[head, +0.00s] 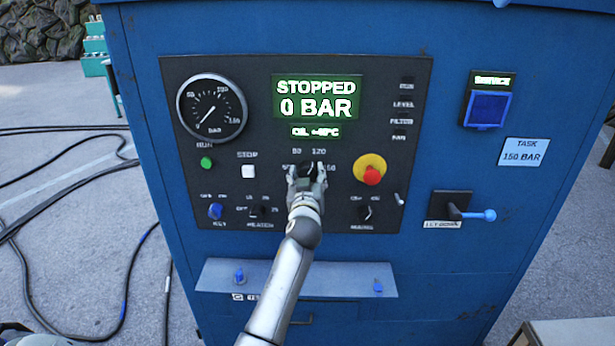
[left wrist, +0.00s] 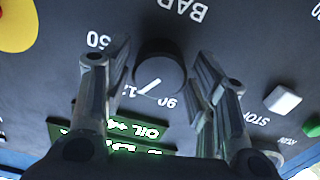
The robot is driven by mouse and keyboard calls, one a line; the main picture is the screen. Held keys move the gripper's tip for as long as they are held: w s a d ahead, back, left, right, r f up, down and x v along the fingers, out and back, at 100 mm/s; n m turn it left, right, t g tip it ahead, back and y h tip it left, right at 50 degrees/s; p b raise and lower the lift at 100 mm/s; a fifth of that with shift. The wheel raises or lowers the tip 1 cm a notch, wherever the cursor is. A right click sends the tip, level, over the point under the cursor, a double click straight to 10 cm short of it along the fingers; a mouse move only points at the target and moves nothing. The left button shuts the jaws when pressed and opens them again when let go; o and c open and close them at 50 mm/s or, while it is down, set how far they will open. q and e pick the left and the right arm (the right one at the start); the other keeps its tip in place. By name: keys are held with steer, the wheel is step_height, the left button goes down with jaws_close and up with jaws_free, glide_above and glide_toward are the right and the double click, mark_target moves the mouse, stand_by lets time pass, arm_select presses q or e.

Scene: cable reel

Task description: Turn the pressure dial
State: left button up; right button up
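The black round pressure dial (head: 308,170) sits low in the middle of the dark panel, with numbers such as 120 and 150 around it. In the left wrist view, the dial (left wrist: 160,68) has a white pointer mark aimed near 120. My left gripper (head: 306,180) is at the dial. In the left wrist view its two fingers (left wrist: 158,70) stand on either side of the knob, with narrow gaps showing, so it looks open around the dial. Contact with the knob cannot be made out. My right gripper is not in view.
The display (head: 318,97) reads STOPPED, 0 BAR. A gauge (head: 212,107), green button (head: 206,162), white stop button (head: 248,171) and red emergency button (head: 371,175) surround the dial. A task label (head: 525,151) reads 150 BAR. A blue-handled lever (head: 470,214) is right. Cables (head: 60,250) lie left.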

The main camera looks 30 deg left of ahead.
arm_select(q)
steer(key=c, duration=0.6)
steer(key=shift+m, duration=0.4)
steer(key=m, duration=0.2)
steer(key=shift+m, duration=0.4)
steer(key=m, duration=0.2)
steer(key=shift+m, duration=0.3)
steer(key=m+p, duration=0.1)
steer(key=m, duration=0.4)
steer(key=shift+m, duration=0.3)
